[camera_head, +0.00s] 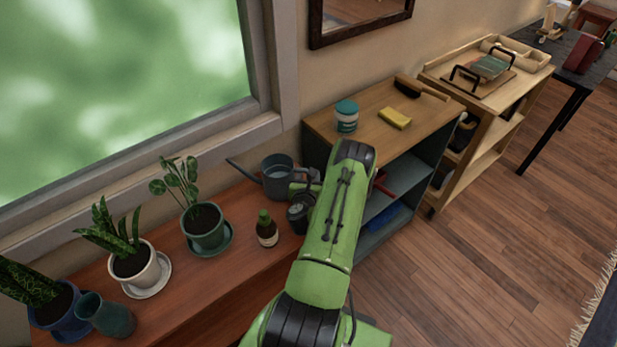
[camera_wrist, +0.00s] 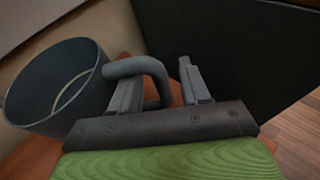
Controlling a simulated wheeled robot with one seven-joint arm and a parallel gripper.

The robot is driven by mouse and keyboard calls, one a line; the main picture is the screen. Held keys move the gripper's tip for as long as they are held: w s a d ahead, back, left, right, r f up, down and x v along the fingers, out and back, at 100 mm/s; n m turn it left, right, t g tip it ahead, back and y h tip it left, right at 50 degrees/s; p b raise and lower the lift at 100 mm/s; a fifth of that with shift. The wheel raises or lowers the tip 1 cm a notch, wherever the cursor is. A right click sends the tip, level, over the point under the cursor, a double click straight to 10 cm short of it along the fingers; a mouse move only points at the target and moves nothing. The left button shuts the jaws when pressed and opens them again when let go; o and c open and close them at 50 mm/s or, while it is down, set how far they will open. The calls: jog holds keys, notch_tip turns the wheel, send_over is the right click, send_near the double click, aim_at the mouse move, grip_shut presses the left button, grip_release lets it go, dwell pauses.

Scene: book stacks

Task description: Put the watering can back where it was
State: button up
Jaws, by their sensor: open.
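The dark grey-blue watering can (camera_head: 276,180) stands upright at the right end of the reddish wooden bench (camera_head: 170,312), its long spout pointing left toward the window. In the wrist view its open body (camera_wrist: 62,88) is at the left, and its curved handle (camera_wrist: 142,68) reaches in between my fingers. My gripper (camera_wrist: 158,78) is open around the handle; I cannot tell whether a finger touches it. In the head view my gripper (camera_head: 304,188) is beside the can's right side, partly hidden by my green arm.
A dark shelf unit (camera_head: 376,128) borders the can's right side.

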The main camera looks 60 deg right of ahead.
jog(key=shift+a, duration=0.1)
jog(key=shift+a+f+b, duration=0.35)
jog(key=shift+a+b, duration=0.4)
jog(key=shift+b, duration=0.15)
jog(key=shift+s+a+r+b, duration=0.15)
jog(key=shift+a+b, duration=0.1)
jog(key=shift+b, duration=0.2)
jog(key=r+p+v, duration=0.1)
jog(key=p+v, duration=0.1)
jog(key=v, duration=0.8)
jog(key=shift+s+d+r, duration=0.2)
jog(key=shift+s, duration=0.05)
